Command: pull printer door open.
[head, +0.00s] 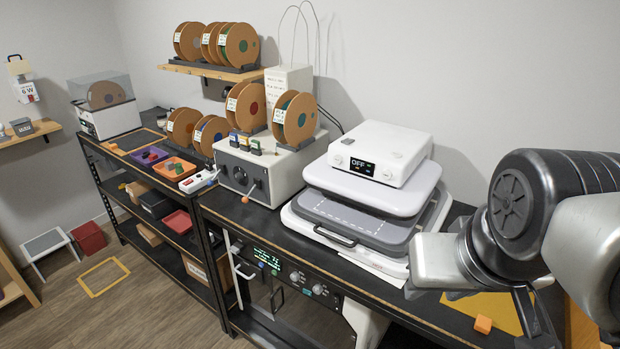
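What looks like the printer is a dark enclosed machine (285,275) under the bench, with a lit green display and knobs along its top front. Its front door (262,292) looks dark and glassy and appears shut, though the lower part is cut off by the frame.
The bench (270,216) above carries a white heat press (370,185) and a grey control box (255,175) with spools. An orange block (483,324) lies on a yellow sheet (495,306) near my arm. Open floor (150,300) lies left of the printer, before the shelves.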

